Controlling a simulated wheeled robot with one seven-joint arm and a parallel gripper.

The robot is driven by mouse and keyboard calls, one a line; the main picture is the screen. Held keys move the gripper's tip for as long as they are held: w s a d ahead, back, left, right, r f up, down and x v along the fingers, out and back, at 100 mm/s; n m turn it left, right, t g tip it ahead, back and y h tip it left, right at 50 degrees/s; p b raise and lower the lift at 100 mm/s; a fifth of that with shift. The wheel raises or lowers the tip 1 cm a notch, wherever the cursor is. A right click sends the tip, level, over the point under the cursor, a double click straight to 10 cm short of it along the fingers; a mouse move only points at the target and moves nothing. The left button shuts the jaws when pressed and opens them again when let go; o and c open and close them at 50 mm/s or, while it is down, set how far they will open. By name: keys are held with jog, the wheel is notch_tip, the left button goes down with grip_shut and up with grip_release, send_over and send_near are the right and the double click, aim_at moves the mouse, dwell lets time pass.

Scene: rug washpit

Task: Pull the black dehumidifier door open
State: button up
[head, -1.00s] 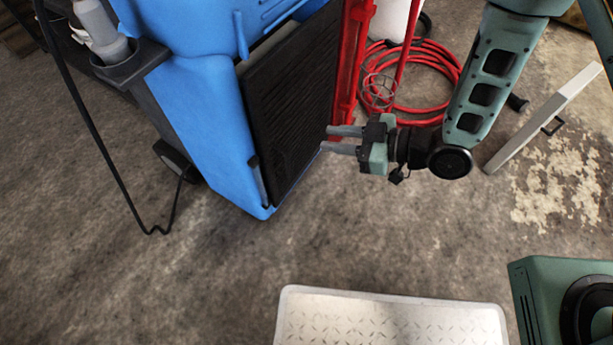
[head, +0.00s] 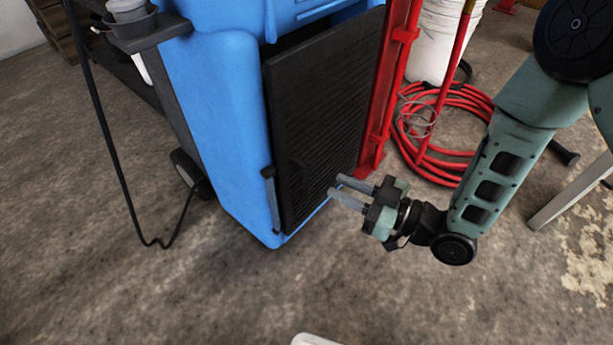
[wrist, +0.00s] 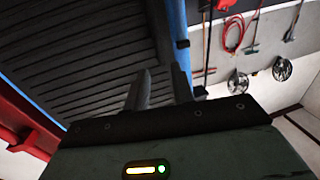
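The black dehumidifier door (head: 320,110) is a ribbed dark panel on the front of the blue dehumidifier (head: 205,110). A dark gap shows above its top edge; I cannot tell for sure how far ajar it stands. My gripper (head: 338,187) is open and empty, its two grey fingers pointing left at the door's lower right part. They overlap the door in the head view, but contact is not clear. In the wrist view the fingers (wrist: 158,82) stand apart, with the ribbed door (wrist: 80,60) behind and a blue frame edge (wrist: 178,28) beside it.
A red upright post (head: 388,90) stands close to the door's right side. Behind it are a coiled red hose (head: 440,150) and a white bucket (head: 440,45). A black cable (head: 110,150) hangs at left. The concrete floor in front is mostly clear.

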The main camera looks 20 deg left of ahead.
jog(key=shift+w+a+b, duration=0.3)
jog(key=shift+a+b, duration=0.2)
jog(key=shift+a, duration=0.95)
jog(key=shift+w+a+b, duration=0.25)
jog(key=shift+a+b, duration=0.2)
jog(key=shift+a, duration=1.05)
jog(key=shift+w+a+b, duration=0.3)
jog(key=shift+a+b, duration=0.2)
jog(key=shift+a, duration=0.95)
grip_shut()
